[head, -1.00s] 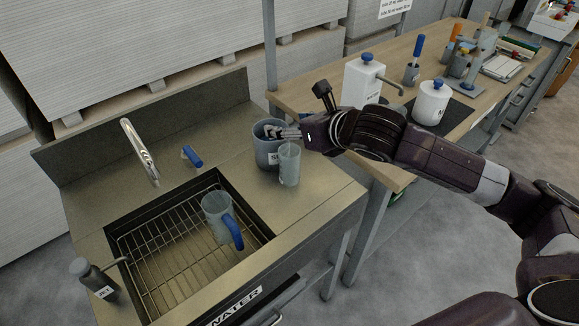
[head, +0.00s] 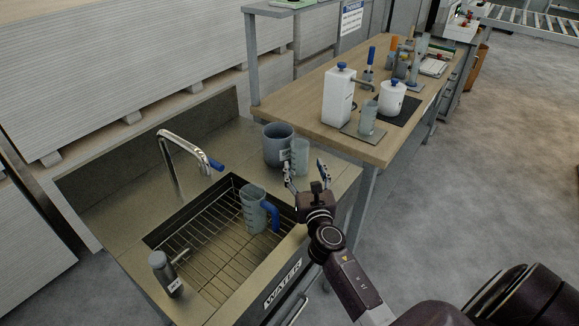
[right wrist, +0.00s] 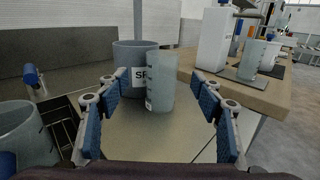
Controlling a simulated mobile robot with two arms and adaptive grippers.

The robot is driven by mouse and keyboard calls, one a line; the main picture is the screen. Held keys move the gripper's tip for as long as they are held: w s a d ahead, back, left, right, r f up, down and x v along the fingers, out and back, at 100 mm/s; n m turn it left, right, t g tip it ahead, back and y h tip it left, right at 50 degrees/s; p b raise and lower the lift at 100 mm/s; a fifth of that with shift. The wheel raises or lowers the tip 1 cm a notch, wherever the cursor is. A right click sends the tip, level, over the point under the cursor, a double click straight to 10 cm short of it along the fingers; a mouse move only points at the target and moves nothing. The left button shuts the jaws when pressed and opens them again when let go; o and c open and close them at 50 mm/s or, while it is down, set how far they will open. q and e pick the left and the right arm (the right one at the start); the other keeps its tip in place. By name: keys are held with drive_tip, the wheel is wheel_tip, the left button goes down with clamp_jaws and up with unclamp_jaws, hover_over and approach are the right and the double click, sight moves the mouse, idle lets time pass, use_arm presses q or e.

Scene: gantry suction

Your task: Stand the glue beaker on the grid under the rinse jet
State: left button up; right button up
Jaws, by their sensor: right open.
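A clear grey beaker (head: 300,157) stands upright on the sink's steel top, right beside a grey pot (head: 276,146) with a white label. My right gripper (head: 306,174) is open, its fingers pointing at this beaker. In the right wrist view the beaker (right wrist: 161,82) shows between and beyond the blue-padded fingers (right wrist: 160,90). A jug with a blue handle (head: 255,208) stands on the wire grid (head: 205,258) in the sink. A curved steel spout (head: 182,146) rises behind the grid. No readable marking shows which beaker holds glue. My left gripper is out of view.
On the wooden bench (head: 325,103) are a white dispenser (head: 339,97), another clear beaker (head: 368,117) on a plate, and a white pot (head: 391,98). A small dark-topped dispenser (head: 165,272) stands at the sink's front left. The grid's front left part is clear.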

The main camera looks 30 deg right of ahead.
sight(301, 152)
drive_tip(key=shift+w+d+f, duration=0.1)
drive_tip(key=shift+d+f, duration=0.1)
drive_tip(key=shift+f, duration=0.05)
drive_tip(key=x, duration=0.7)
drive_tip(key=shift+w+d+r+p, duration=0.15)
drive_tip(key=shift+w+r+p, duration=0.15)
drive_tip(key=shift+r, duration=0.1)
drive_tip(key=shift+s+r, duration=0.1)
drive_tip(key=shift+c, duration=0.3)
drive_tip(key=shift+c, duration=1.2)
clamp_jaws()
